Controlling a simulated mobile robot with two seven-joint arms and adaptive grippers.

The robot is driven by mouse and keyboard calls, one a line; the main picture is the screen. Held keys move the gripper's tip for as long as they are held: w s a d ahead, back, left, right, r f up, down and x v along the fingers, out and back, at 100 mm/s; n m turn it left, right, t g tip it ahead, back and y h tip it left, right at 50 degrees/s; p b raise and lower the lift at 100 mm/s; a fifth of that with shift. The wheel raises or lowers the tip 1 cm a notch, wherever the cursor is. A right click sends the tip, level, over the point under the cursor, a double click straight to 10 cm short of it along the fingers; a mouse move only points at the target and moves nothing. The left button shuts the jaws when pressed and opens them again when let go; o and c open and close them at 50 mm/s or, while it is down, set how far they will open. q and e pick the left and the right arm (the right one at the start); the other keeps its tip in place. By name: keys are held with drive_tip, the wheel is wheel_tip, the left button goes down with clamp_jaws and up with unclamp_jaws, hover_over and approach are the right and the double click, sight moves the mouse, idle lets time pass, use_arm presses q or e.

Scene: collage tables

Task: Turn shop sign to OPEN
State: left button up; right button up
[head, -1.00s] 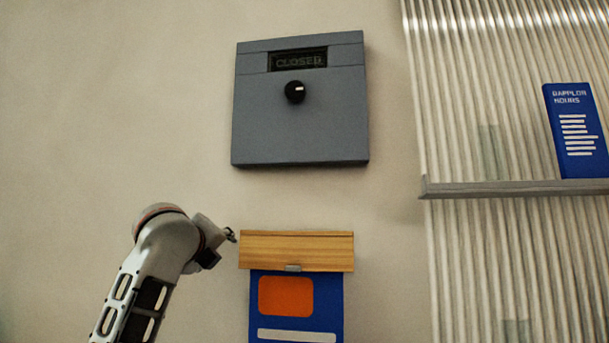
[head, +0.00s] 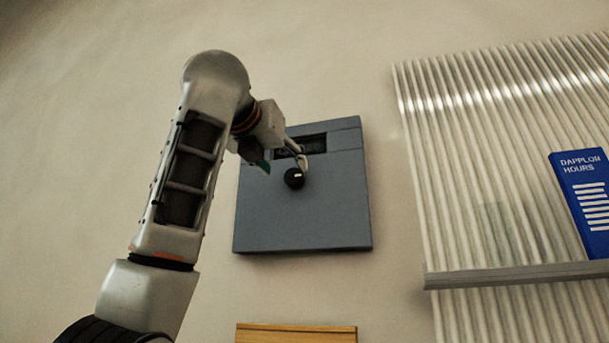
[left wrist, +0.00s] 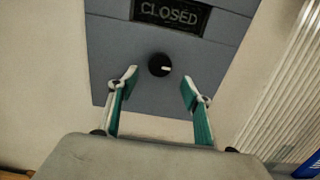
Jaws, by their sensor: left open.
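The shop sign is a grey box (head: 300,222) on the wall. Its dark display window (left wrist: 170,14) reads CLOSED in the left wrist view; in the head view my gripper partly covers it. A round black knob (head: 294,178) with a pale pointer mark sits below the window. It also shows in the left wrist view (left wrist: 160,65), with the mark pointing right. My left gripper (head: 283,163) is open and in front of the sign. In the left wrist view its fingertips (left wrist: 158,79) are spread to either side, just below the knob, with nothing between them. My right gripper is out of view.
A ribbed panel (head: 500,140) with a grey shelf (head: 520,275) stands at the right. A blue hours card (head: 585,200) rests on the shelf. A wooden ledge (head: 296,333) shows below the sign. The wall left of the sign is bare.

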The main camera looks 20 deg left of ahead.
sight(293, 177)
use_arm(q)
drive_tip(key=w+p, duration=0.2)
drive_tip(key=w, duration=0.3)
drive_tip(key=shift+w, duration=1)
drive_tip(key=shift+d, duration=0.1)
drive_tip(key=c, duration=1.1)
